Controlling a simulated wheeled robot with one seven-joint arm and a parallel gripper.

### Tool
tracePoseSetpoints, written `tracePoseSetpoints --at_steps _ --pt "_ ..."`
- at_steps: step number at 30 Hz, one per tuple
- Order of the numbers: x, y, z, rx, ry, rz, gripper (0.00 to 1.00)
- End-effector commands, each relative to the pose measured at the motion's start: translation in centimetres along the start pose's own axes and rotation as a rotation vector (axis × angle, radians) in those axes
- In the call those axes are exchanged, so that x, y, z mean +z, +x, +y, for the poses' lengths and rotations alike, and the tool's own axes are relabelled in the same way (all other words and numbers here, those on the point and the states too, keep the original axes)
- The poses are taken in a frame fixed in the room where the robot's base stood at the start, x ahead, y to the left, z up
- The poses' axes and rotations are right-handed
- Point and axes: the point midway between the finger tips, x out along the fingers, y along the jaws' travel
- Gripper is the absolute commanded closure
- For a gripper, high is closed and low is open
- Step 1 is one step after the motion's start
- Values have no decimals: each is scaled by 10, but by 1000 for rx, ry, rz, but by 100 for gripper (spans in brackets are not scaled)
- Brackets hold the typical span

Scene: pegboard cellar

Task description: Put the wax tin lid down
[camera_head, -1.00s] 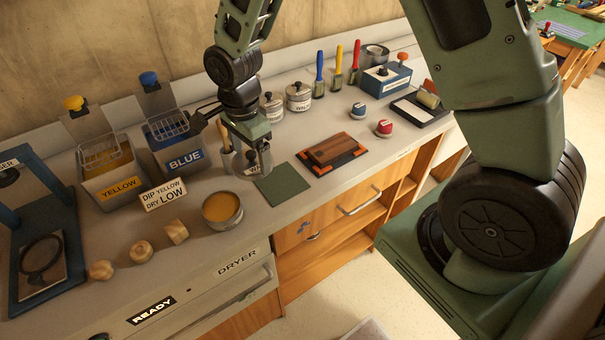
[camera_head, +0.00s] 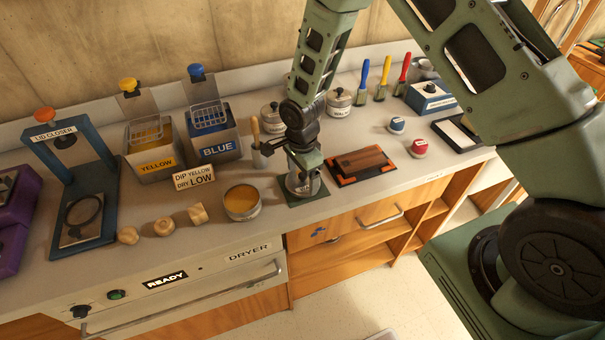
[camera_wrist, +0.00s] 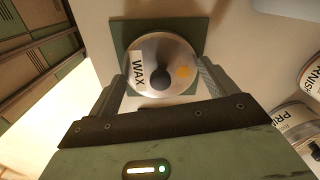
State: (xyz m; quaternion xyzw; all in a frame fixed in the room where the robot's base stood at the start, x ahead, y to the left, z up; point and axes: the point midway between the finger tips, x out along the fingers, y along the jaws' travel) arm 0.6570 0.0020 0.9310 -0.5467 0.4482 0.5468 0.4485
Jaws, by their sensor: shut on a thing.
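The wax tin lid (camera_wrist: 183,56) is a round, shiny disc with a dark knob and a WAX label. In the wrist view it lies between the two fingers of my gripper (camera_wrist: 161,76), which is shut on it. Behind it is the dark green square mat (camera_wrist: 201,28). In the head view my gripper (camera_head: 302,181) points down over the same mat (camera_head: 319,193), hiding most of the lid. I cannot tell whether the lid touches the mat. The open wax tin (camera_head: 242,203), with yellow-orange wax, stands to the left.
The yellow vat (camera_head: 153,160) and blue vat (camera_head: 213,148) are left.

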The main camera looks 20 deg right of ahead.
Motion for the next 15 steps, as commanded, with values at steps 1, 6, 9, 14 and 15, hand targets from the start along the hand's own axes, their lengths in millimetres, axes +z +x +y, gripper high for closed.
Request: tracePoseSetpoints --at_steps 1,6,9,14,15 --pt "0 5 1 4 0 0 37" --pt "0 13 0 0 0 0 37" --pt "0 13 0 -1 0 0 37" --pt "0 16 0 0 0 0 37" --pt "0 17 0 0 0 0 37"
